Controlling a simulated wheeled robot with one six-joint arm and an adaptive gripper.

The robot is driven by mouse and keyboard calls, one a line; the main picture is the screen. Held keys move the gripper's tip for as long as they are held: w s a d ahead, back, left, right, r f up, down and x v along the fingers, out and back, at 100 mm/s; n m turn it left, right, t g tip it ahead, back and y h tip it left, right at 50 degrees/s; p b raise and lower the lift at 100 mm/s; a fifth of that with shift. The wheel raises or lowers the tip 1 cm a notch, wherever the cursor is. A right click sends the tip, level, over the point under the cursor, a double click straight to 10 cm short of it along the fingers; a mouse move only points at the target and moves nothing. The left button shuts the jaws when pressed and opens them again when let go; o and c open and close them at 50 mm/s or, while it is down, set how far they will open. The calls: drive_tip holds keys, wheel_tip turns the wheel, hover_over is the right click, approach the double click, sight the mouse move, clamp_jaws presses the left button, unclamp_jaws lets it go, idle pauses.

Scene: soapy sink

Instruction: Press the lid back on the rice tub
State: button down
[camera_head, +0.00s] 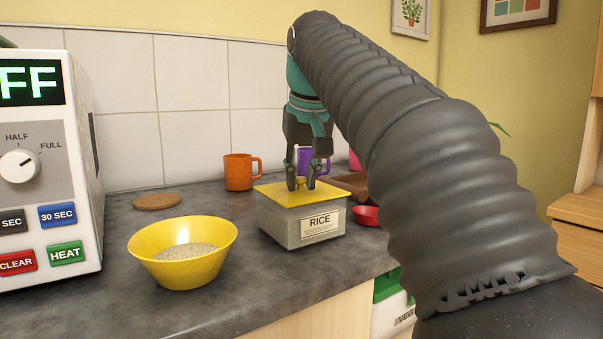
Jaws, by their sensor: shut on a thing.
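The rice tub (288,230) is a grey box with a label reading RICE. It stands on the dark counter. Its yellow lid (277,194) lies across the top of the tub; I cannot tell whether it is fully seated. My gripper (301,185) points down over the lid and is shut on the small yellow knob at the lid's middle. The fingers partly hide the knob.
A yellow bowl (183,262) of rice stands at front left, beside a white microwave (45,190). An orange mug (239,172), a purple mug (318,163) and a cork coaster (157,202) are behind. A small red bowl (366,215) sits right of the tub, near the counter's edge.

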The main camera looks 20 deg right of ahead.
idle(0.3)
drive_tip(key=shift+c, duration=2.2)
unclamp_jaws()
drive_tip(key=shift+r+p, duration=0.7)
drive_tip(key=shift+r, duration=2.8)
clamp_jaws()
